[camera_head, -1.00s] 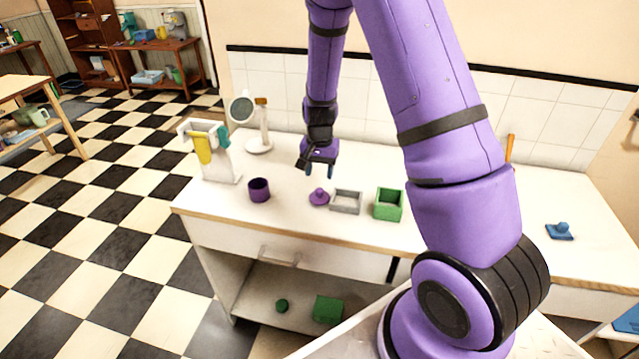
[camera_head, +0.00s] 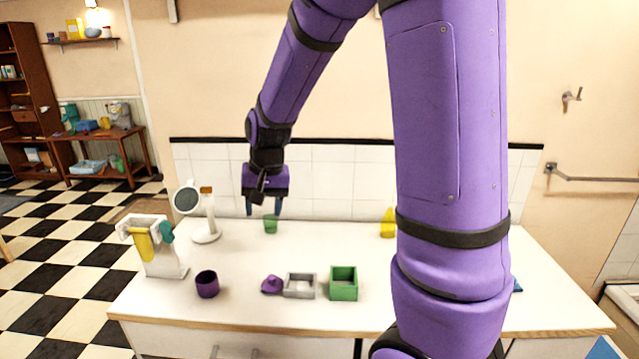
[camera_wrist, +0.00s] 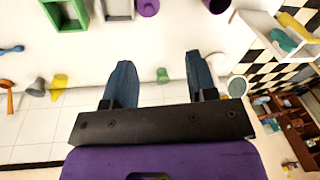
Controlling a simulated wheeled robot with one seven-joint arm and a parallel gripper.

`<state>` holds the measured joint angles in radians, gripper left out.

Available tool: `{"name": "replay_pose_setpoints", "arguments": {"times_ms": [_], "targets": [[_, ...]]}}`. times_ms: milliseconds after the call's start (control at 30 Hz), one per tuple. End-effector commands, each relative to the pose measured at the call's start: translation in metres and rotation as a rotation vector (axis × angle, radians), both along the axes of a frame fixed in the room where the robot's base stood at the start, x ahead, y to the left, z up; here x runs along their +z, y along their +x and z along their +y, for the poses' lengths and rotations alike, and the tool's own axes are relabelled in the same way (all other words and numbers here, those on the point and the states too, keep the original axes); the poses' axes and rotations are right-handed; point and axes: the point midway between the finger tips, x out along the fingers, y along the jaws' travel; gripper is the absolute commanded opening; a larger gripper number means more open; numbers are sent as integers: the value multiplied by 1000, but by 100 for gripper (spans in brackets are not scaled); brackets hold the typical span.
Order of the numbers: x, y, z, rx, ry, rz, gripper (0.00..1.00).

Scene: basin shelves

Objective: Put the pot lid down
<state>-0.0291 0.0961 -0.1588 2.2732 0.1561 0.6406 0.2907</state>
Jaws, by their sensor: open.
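The purple pot lid (camera_head: 271,286) with its knob rests on the white counter, just left of a small grey open box (camera_head: 300,286). I cannot tell whether it touches the box. The purple pot (camera_head: 207,284) stands further left, open at the top, without the lid on it. My gripper (camera_head: 264,208) is open and empty, raised above the counter behind the lid, its fingers pointing down. In the wrist view, the open fingers (camera_wrist: 158,64) have nothing between them; the lid (camera_wrist: 147,6) and pot (camera_wrist: 216,5) show at the top edge, partly cut off.
A green open box (camera_head: 344,284) stands right of the grey one. A small green cup (camera_head: 270,224) and a yellow object (camera_head: 388,223) stand towards the back. A white rack (camera_head: 160,262) and a round-headed stand (camera_head: 205,236) are at the left. My arm hides part of the right counter.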

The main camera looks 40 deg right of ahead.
Motion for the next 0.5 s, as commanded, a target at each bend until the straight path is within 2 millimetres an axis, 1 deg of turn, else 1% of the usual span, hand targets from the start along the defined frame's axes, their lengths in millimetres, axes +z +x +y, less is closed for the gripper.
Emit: {"name": "replay_pose_setpoints", "arguments": {"times_ms": [33, 200, 367, 500], "targets": [[15, -9, 3, 24, -1, -22, 52], [53, -41, 13, 113, -12, -78, 52], [84, -75, 21, 194, -31, -130, 52], [106, -106, 26, 264, -56, -174, 52]]}}
